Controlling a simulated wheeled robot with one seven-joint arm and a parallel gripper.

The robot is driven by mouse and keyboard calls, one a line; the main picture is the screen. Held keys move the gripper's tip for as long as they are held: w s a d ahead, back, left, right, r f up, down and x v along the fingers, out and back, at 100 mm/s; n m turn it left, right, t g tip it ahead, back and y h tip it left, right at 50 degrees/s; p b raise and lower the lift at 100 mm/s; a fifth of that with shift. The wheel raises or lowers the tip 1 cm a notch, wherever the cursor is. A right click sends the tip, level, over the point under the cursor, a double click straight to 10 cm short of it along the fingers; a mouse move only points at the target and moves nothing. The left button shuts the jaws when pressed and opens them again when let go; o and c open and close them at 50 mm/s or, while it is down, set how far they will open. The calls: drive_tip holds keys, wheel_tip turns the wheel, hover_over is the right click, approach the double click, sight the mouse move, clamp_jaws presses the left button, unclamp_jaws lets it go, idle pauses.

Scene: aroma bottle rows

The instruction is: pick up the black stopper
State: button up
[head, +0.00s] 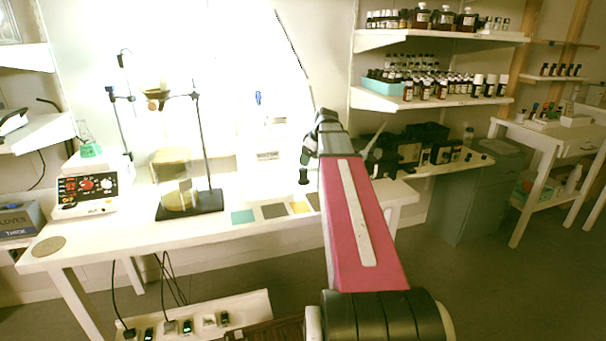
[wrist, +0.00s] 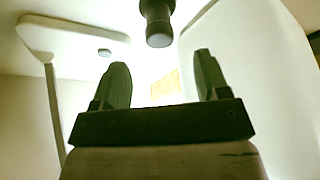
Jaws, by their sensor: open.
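My gripper (wrist: 163,78) is open in the wrist view, with two dark fingers wide apart and nothing between them. A dark, round-ended cylinder (wrist: 158,25) shows at the top middle of that view, beyond the fingertips and apart from them. I cannot tell for sure whether it is the black stopper. In the head view my arm reaches forward over the white bench (head: 110,240) and hides much of what lies behind it. The gripper's fingers are not clear there. No black stopper can be made out on the bench in the head view.
A stand with a glass vessel (head: 178,198), a hotplate (head: 88,190) and coloured squares (head: 243,217) are on the bench, left of my arm. Shelves (head: 440,38) with rows of dark bottles hang at the right. Dark equipment (head: 427,137) stands behind my arm. A grey cabinet (head: 475,195) is right.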

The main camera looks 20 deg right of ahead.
sight(304, 169)
drive_tip(key=shift+x, duration=3.5)
drive_tip(key=shift+w, duration=0.15)
drive_tip(key=c, duration=0.9)
